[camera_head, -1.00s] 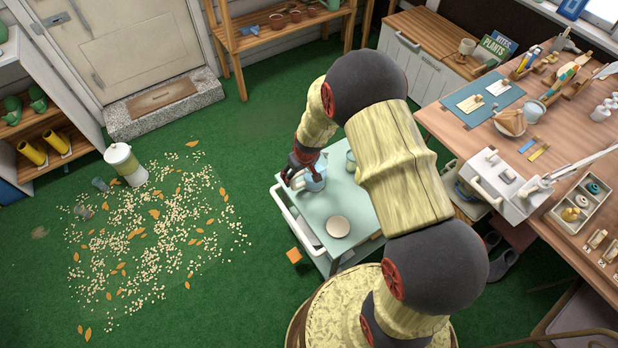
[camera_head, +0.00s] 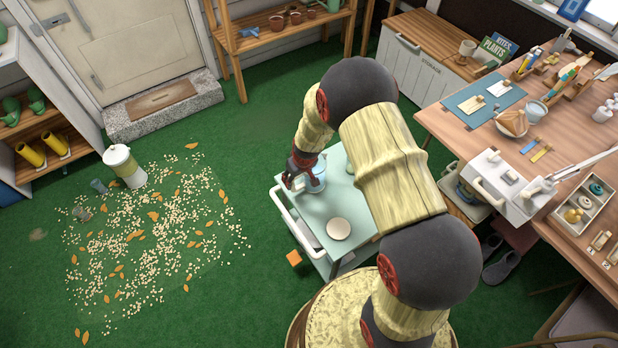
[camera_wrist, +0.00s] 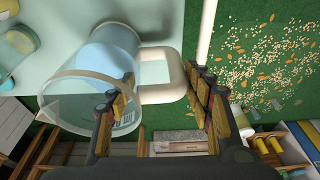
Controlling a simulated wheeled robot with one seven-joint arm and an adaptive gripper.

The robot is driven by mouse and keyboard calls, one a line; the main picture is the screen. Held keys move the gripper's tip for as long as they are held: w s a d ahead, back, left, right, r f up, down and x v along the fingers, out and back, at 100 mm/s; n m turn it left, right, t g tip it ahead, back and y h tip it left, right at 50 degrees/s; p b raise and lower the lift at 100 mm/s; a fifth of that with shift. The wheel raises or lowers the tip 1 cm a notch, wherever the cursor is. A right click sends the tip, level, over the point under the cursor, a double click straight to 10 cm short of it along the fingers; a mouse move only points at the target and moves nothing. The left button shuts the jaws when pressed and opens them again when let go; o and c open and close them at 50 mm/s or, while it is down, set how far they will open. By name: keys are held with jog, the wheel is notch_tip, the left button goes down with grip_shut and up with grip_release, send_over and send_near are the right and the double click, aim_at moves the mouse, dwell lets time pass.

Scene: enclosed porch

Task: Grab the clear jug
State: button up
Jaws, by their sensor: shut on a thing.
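The clear jug (camera_head: 317,180) is at the far end of the pale green trolley (camera_head: 325,212), with bluish contents or tint. In the wrist view the jug (camera_wrist: 75,98) appears large, with its rim toward the camera and its pale handle (camera_wrist: 172,68) on the right. My gripper (camera_head: 302,172) is at the jug's left side. In the wrist view the fingers of my gripper (camera_wrist: 163,92) are on both sides of the handle, shut on the jug. I cannot tell whether the jug's base touches the trolley top.
A round pale disc (camera_head: 338,229) lies on the trolley. The trolley's white handle rail (camera_head: 292,222) runs along its left side. A cluttered workbench (camera_head: 455,125) stands right. Pellets and leaves (camera_head: 150,235) cover the floor at left, beside a white canister (camera_head: 124,166).

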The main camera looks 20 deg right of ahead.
grip_shut()
jog(key=shift+r, duration=0.1)
dwell(0.5)
